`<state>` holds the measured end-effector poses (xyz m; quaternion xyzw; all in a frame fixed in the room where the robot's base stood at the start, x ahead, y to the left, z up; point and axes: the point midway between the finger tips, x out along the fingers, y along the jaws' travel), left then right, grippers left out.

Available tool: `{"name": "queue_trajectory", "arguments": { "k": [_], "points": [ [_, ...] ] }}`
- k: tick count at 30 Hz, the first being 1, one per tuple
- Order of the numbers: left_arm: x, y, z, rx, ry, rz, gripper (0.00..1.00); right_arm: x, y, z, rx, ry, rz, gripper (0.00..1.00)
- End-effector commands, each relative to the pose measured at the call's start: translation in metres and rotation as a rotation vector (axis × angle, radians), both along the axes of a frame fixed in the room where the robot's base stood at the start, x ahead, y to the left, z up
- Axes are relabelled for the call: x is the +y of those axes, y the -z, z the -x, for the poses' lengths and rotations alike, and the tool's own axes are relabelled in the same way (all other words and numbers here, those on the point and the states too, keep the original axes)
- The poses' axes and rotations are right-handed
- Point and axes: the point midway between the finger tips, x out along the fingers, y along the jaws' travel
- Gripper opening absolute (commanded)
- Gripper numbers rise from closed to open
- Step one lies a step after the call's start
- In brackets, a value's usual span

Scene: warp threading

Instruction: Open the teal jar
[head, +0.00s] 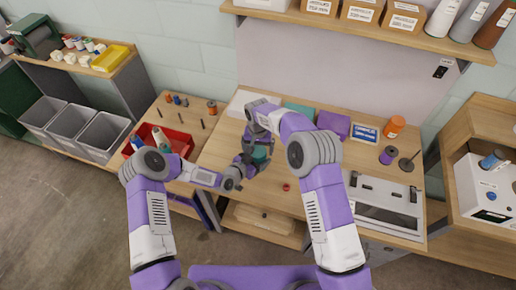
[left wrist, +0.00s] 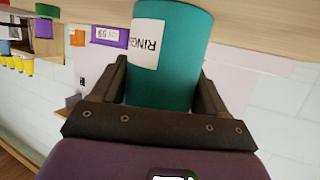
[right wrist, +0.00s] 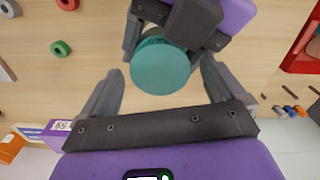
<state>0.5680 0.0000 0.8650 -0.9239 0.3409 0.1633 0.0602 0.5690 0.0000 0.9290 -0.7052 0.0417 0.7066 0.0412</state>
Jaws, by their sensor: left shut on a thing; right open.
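The teal jar (head: 261,153) is held over the workbench, partly hidden by my grippers in the head view. In the left wrist view, the jar (left wrist: 175,60) with a white label reading "RING…" sits between the fingers of my left gripper (left wrist: 165,85), which is shut on its body. In the right wrist view, the jar's round teal top (right wrist: 160,68) faces the camera. The open fingers of my right gripper (right wrist: 158,75) stand on either side of this top, with visible gaps. My left gripper also shows behind the jar there (right wrist: 178,30).
A red ring (head: 286,187) lies on the bench, and a green ring (right wrist: 62,48) shows in the right wrist view. A red bin (head: 178,143) stands left. A purple box (head: 333,124), an orange jar (head: 394,126) and a grey-white machine (head: 383,203) stand right.

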Motion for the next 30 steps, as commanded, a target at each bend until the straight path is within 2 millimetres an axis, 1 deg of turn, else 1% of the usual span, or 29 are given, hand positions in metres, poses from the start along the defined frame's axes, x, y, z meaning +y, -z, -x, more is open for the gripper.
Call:
{"name": "queue_trajectory", "arguments": {
  "k": [9, 10, 11, 13, 21, 23, 25, 29, 30],
  "points": [
    [0.000, 0.000, 0.000, 0.000, 0.000, 0.000, 0.00, 0.000, -0.039, -0.001, -0.003, 0.000, -0.001, 0.96],
    [0.000, 0.000, 0.000, 0.000, 0.000, 0.000, 0.00, 0.000, -0.041, 0.000, -0.002, 0.000, -0.001, 0.96],
    [0.000, 0.000, 0.000, 0.000, 0.000, 0.000, 0.00, 0.000, -0.043, 0.000, -0.001, 0.000, 0.000, 0.92],
    [0.000, 0.000, 0.000, 0.000, 0.000, 0.000, 0.00, 0.000, -0.046, 0.000, 0.000, 0.011, -0.001, 0.92],
    [0.000, 0.000, 0.000, 0.000, 0.000, 0.000, 0.00, 0.000, -0.073, 0.000, 0.002, 0.167, -0.002, 0.92],
    [0.000, 0.000, 0.000, 0.000, 0.000, 0.000, 0.00, 0.000, -0.074, 0.000, 0.002, 0.188, -0.001, 0.92],
    [0.000, 0.000, 0.000, 0.000, 0.000, 0.000, 0.00, 0.000, -0.070, 0.000, 0.002, 0.198, 0.001, 0.92],
    [0.000, 0.000, 0.000, 0.000, 0.000, 0.000, 0.00, 0.000, -0.052, 0.000, 0.003, 0.198, 0.001, 0.92],
    [0.000, 0.000, 0.000, 0.000, 0.000, 0.000, 0.00, 0.000, -0.045, 0.001, 0.004, 0.198, 0.001, 0.92]
  ]
}}
